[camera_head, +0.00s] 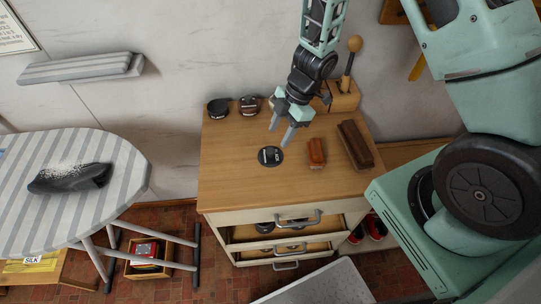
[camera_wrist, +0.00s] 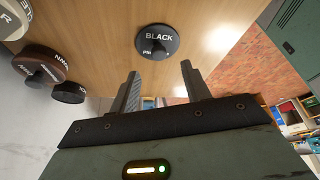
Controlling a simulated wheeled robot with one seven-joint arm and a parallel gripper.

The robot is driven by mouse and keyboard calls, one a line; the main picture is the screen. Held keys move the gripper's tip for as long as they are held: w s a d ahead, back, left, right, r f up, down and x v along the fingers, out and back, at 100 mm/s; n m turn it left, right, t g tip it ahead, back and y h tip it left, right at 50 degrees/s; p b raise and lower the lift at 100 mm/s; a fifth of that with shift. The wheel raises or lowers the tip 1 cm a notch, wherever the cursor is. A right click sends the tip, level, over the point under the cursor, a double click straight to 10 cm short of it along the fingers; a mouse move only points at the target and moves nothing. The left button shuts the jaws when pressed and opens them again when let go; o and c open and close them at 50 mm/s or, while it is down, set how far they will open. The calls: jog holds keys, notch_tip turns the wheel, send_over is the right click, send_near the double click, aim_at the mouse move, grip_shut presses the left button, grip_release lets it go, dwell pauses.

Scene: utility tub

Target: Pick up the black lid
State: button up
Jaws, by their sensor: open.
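The black lid (camera_head: 270,156) lies flat on the wooden top of the cabinet. In the wrist view the round lid (camera_wrist: 148,33) shows pale lettering reading "BLACK" and a small knob-like part. My gripper (camera_head: 280,136) is above the cabinet top, pointing down, close to the lid in the head view. In the wrist view my gripper (camera_wrist: 160,72) has its two fingers spread apart with nothing between them. The lid is beyond the fingertips, roughly centred between them, and no contact is visible.
A black tin (camera_head: 218,108) and a brown tin (camera_head: 250,105) stand at the back left of the cabinet top (camera_head: 230,175). A reddish block (camera_head: 317,152) and a dark brown brush (camera_head: 355,144) lie right of the lid. A wooden box (camera_head: 344,98) stands behind. A drawer is partly open below.

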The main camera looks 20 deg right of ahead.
aim_at(271, 150)
jog(key=b+x, duration=0.1)
jog(key=x, duration=0.5)
jog(key=shift+a+f, duration=0.1)
jog(key=shift+f, duration=0.25)
grip_shut()
